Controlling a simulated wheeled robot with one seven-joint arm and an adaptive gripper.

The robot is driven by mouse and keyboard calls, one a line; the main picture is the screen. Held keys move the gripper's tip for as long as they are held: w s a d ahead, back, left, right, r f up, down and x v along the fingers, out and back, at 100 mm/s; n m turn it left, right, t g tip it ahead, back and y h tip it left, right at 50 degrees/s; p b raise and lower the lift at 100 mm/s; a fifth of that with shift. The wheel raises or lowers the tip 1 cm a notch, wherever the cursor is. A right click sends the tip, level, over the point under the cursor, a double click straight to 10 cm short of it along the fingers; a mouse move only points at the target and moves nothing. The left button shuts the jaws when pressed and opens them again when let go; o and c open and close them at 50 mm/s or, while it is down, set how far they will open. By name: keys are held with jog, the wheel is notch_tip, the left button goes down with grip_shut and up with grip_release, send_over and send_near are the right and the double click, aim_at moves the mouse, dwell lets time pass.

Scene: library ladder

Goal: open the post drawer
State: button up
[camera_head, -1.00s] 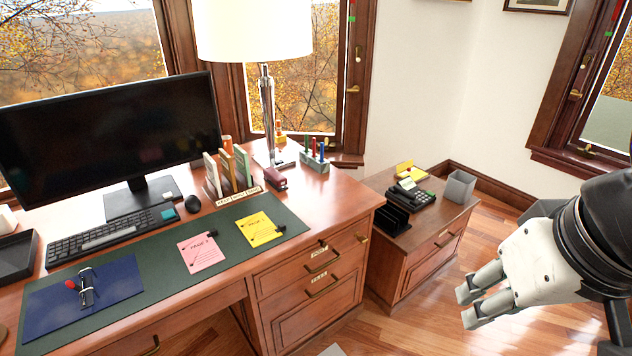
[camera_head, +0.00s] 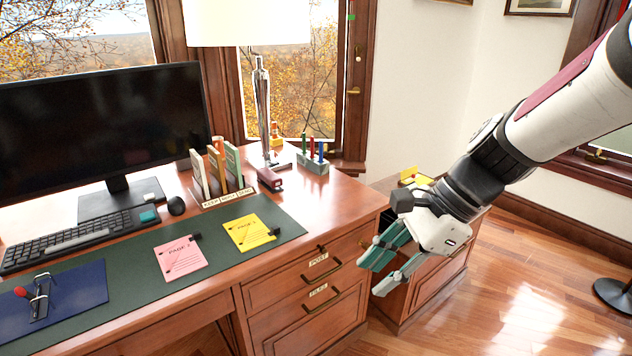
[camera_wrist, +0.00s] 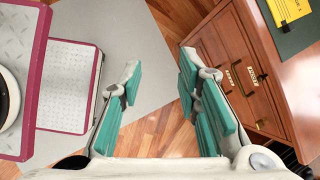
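The post drawer (camera_head: 290,283) is the upper drawer on the right side of the wooden desk, with a POST label and a dark metal handle (camera_head: 322,270). It looks shut. In the wrist view its front (camera_wrist: 231,50) is to the right of my fingers. My gripper (camera_head: 378,274) is open and empty, to the right of the drawer front and apart from it. In the wrist view the gripper (camera_wrist: 158,95) has its two teal-padded fingers spread, with floor between them.
Below is a second labelled drawer (camera_head: 300,318). A low side cabinet (camera_head: 432,285) stands right of the desk, partly hidden behind my gripper. The desk top holds a monitor (camera_head: 110,130), a lamp (camera_head: 262,105) and paper sheets (camera_head: 180,257).

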jog(key=w+f+m+t+y+b, duration=0.1)
jog(key=w+f+m+y+b, duration=0.55)
jog(key=w+f+m, duration=0.7)
jog(key=m+t+b, duration=0.7)
jog(key=m+b, duration=0.2)
jog(key=m, duration=0.5)
send_near(329, 274)
jog(key=shift+y, duration=0.35)
jog(key=b+x, duration=0.1)
jog(key=x, duration=0.2)
jog(key=b+x, duration=0.2)
jog(key=x, duration=0.2)
jog(key=b+x, duration=0.1)
jog(key=x, duration=0.2)
jog(key=shift+w+a+f+b, duration=0.2)
jog(key=shift+w+f+b, duration=0.05)
jog(key=shift+f+b, duration=0.1)
grip_shut()
